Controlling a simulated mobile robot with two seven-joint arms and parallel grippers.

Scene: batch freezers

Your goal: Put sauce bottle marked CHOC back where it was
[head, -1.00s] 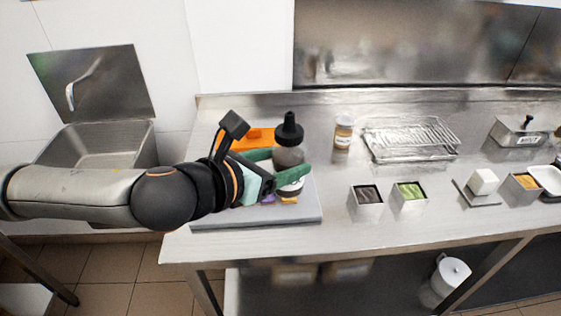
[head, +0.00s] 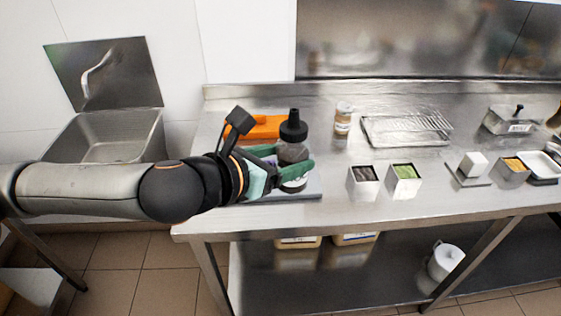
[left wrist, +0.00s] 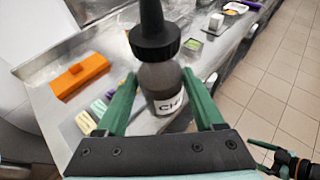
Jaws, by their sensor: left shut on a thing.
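The sauce bottle (head: 292,152) is dark and translucent, with a black nozzle cap. In the left wrist view the bottle (left wrist: 160,82) stands between my fingers, and its white label shows "CH"; the rest of the label is cut off from sight. My left gripper (head: 308,168) is shut around the bottle's body, which looks upright. Its green fingers also show in the left wrist view (left wrist: 162,100). I cannot tell whether the bottle's base touches anything. Green fingers of my right gripper (left wrist: 262,157) show at the lower right of the left wrist view; their opening is unclear.
An orange block (head: 265,126) and several pastel pieces (left wrist: 98,108) lie beside the bottle. A small amber jar (head: 343,118), a wire rack (head: 407,129) and two square tins (head: 364,182) stand to the right. A sink (head: 110,137) is at left. Bare counter (head: 325,210) lies in front.

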